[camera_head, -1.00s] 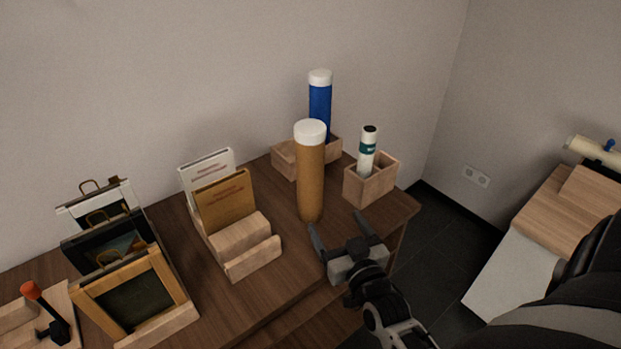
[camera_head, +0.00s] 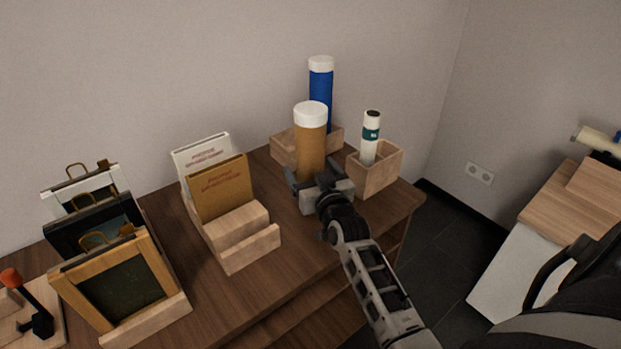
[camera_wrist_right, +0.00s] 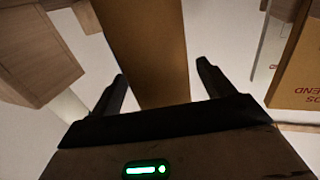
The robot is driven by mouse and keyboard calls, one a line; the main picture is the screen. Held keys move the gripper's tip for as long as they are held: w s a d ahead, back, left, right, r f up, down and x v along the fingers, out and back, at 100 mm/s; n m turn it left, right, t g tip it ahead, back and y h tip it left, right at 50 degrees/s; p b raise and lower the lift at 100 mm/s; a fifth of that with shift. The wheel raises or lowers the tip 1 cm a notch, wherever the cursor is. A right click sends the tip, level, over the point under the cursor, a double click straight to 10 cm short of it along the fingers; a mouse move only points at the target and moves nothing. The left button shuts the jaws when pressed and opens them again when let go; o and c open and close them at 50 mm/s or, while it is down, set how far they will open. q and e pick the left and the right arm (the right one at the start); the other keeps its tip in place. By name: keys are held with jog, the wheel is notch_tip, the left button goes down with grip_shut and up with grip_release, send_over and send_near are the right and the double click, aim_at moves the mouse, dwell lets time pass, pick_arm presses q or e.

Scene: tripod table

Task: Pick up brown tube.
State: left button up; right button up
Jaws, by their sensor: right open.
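The brown tube (camera_head: 310,150) with a white cap stands upright on the wooden table (camera_head: 200,292) in the head view. My right gripper (camera_head: 317,174) is open at the tube's lower part, which it partly hides. In the right wrist view the brown tube (camera_wrist_right: 147,50) shows between the two fingers of the right gripper (camera_wrist_right: 160,82). I cannot tell whether either finger touches it. My left gripper is not in view.
A blue tube (camera_head: 321,95) stands in a wooden box (camera_head: 285,150) behind. A white tube (camera_head: 370,140) stands in another box (camera_head: 378,178) close on the right. A book holder (camera_head: 252,248) and picture frames (camera_head: 125,285) stand left. A wall is behind.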

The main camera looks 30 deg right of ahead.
jog(key=shift+w, duration=0.2)
jog(key=shift+r, duration=0.1)
jog(key=c, duration=1.1)
